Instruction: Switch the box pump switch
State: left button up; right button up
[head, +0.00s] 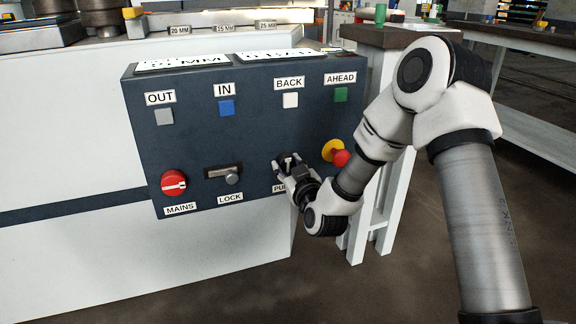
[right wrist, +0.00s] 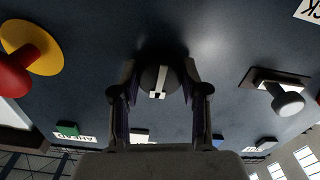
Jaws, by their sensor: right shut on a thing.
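The dark blue control box (head: 240,135) faces me on the front of the white machine. Its pump switch, a black round knob with a white pointer mark, shows in the right wrist view (right wrist: 153,77). My right gripper (head: 289,168) is at the lower right of the box, over the label that starts with "PU", partly covered. In the right wrist view its two fingers (right wrist: 160,88) stand on either side of the knob and are shut on it. In the head view the gripper hides most of the knob. My left gripper is not in view.
The red MAINS switch (head: 174,184) and LOCK knob (head: 232,179) are left of my gripper. The red emergency button (head: 341,158) on its yellow disc is close on the right. Coloured OUT, IN, BACK and AHEAD buttons line the upper row. A white-legged table (head: 372,215) stands to the right.

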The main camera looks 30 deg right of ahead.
jog(key=m+p, duration=0.1)
jog(key=m, duration=0.2)
jog(key=shift+r, duration=0.1)
jog(key=m+p, duration=0.1)
jog(key=m, duration=0.1)
jog(key=shift+m, duration=0.4)
jog(key=m, duration=0.5)
jog(key=shift+m, duration=0.4)
jog(key=o, duration=1.1)
jog(key=shift+o, duration=0.2)
